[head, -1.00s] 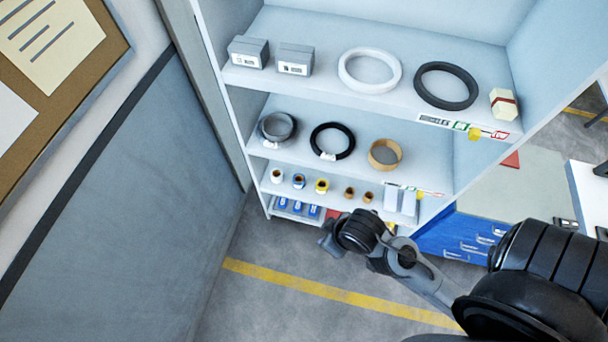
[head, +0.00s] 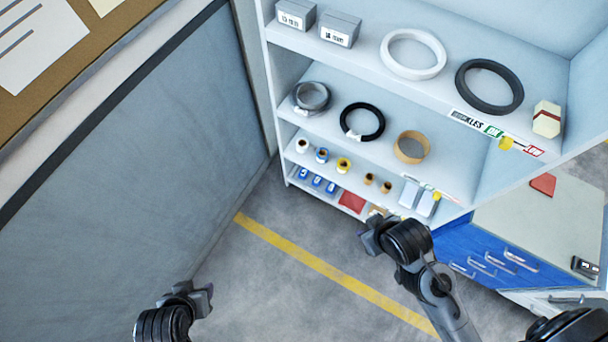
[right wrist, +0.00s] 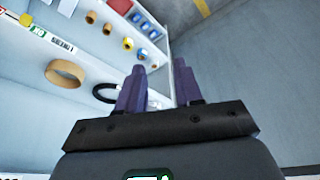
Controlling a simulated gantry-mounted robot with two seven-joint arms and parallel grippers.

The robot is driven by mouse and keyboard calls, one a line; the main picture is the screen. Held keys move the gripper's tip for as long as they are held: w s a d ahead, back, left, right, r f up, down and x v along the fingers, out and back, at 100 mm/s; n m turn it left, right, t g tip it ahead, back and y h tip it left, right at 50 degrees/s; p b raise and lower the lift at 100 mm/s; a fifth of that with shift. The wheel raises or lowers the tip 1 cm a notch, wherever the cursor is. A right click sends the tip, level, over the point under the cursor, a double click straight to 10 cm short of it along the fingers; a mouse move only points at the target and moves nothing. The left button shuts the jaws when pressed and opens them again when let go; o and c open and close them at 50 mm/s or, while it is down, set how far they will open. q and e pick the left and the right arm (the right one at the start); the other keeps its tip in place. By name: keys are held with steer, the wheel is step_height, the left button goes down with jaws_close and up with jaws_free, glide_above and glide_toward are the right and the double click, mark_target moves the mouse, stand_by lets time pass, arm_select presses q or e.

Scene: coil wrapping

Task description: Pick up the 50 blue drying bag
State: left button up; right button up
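Several small blue bags with white marks (head: 317,181) lie in a row at the left end of the bottom shelf in the head view. Blue packs also show in the right wrist view (right wrist: 146,25). I cannot read which one is marked 50. My right gripper (head: 370,238) is in front of the shelf, to the right of the bags and apart from them. In the right wrist view its purple fingers (right wrist: 160,70) are spread with nothing between them. My left gripper (head: 200,298) is low in the head view, away from the shelf; its finger gap is unclear.
The white shelf unit (head: 455,180) holds rings, rolls, small spools and grey boxes. A red item (head: 352,202) lies right of the bags. A blue drawer cabinet (head: 470,250) stands at the right. A grey wall panel (head: 130,170) stands left; floor between is clear.

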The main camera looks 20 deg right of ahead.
stand_by(0.3)
steer(key=o, duration=0.7)
